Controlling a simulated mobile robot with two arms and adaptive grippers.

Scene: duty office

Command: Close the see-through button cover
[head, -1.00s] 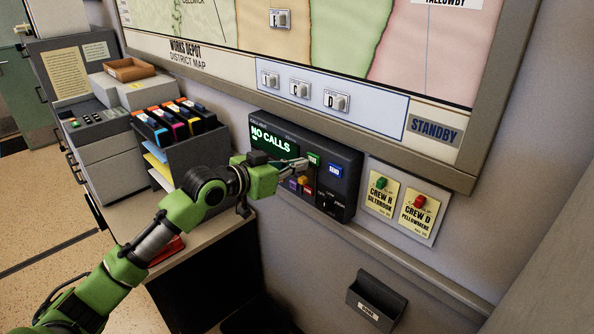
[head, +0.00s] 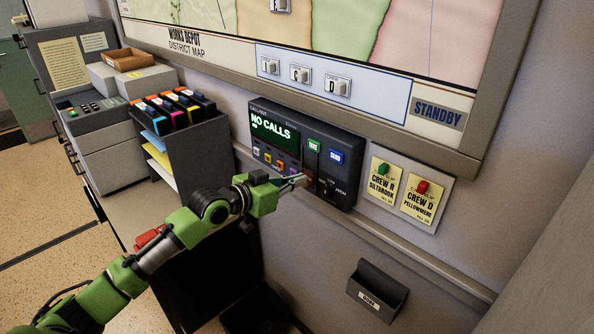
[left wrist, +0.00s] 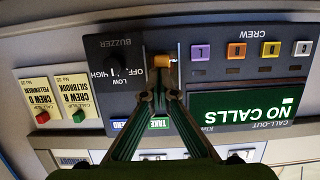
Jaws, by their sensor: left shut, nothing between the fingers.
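The dark call-out panel (head: 262,152) is on the wall, with a lit "NO CALLS" display (head: 274,132), a green TAKE button (head: 314,146) and a blue SEND button (head: 336,156). The panel shows upside down in the left wrist view, with TAKE (left wrist: 160,123) partly behind my fingers. I cannot clearly make out the see-through cover or its angle. My left gripper (head: 303,180) is shut and empty in front of the panel's lower edge, below TAKE. In the left wrist view its tips (left wrist: 159,86) are by a small orange piece (left wrist: 165,69); contact is unclear. My right gripper is out of view.
A buzzer knob (left wrist: 117,65) is close beside the fingers. Crew buttons, including a purple one (left wrist: 201,52), line the panel. Crew cards (head: 383,181) hang right of it. A map board (head: 440,83) overhangs above, and a dark wall holder (head: 377,290) is below.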

